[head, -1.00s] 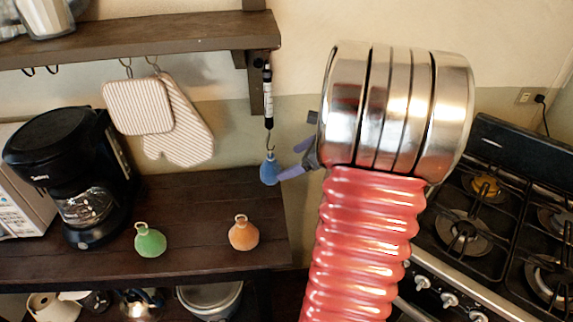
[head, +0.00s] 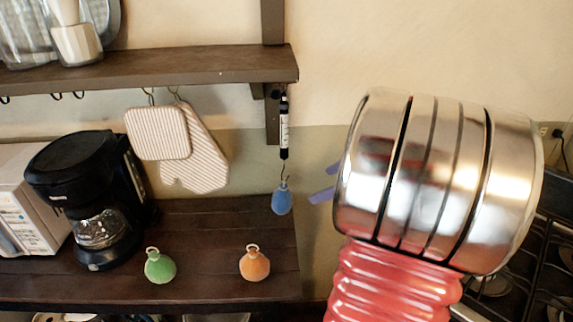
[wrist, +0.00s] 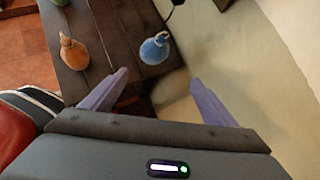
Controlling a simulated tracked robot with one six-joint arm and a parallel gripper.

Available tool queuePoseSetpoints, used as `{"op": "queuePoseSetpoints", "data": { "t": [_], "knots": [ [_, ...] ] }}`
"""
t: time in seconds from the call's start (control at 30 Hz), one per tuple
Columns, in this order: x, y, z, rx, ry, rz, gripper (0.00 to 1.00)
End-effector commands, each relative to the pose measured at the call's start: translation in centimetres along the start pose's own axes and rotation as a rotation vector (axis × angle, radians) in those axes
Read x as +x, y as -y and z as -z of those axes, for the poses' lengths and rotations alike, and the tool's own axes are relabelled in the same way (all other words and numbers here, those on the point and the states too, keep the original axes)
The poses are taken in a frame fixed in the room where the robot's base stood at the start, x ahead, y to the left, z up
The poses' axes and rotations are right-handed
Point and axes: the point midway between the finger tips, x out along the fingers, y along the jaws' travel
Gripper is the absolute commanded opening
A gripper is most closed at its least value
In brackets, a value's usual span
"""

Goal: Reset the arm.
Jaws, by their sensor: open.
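My gripper (wrist: 160,92) is open and empty in the wrist view, its two purple fingers spread apart. In the head view its fingertips (head: 324,183) show just left of my metal and red arm, which hides the rest. The blue weight (head: 282,198) hangs from the hook of a black spring scale (head: 284,128) under the wall shelf (head: 150,72). It stands clear of the fingertips, to their left. In the wrist view the blue weight (wrist: 155,49) is beyond the fingers, near the left one.
A green weight (head: 160,267) and an orange weight (head: 254,264) stand on the dark counter (head: 215,225). A coffee maker (head: 90,190) is at the left. Striped oven mitts (head: 160,133) hang from hooks. A stove (head: 510,290) is at the right, partly behind my arm.

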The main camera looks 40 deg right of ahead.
Motion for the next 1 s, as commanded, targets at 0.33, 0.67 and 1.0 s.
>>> {"op": "queuePoseSetpoints", "data": {
  "t": [0.33, 0.67, 1.0],
  "knots": [
    [0.2, -0.4, -0.4, -0.023, -0.005, -0.007, 0.81],
    [2.1, -6.7, -5.0, -0.371, -0.066, -0.105, 0.81],
    [3.2, -15.4, -8.9, -0.872, -0.122, -0.227, 0.81]
  ]
}}
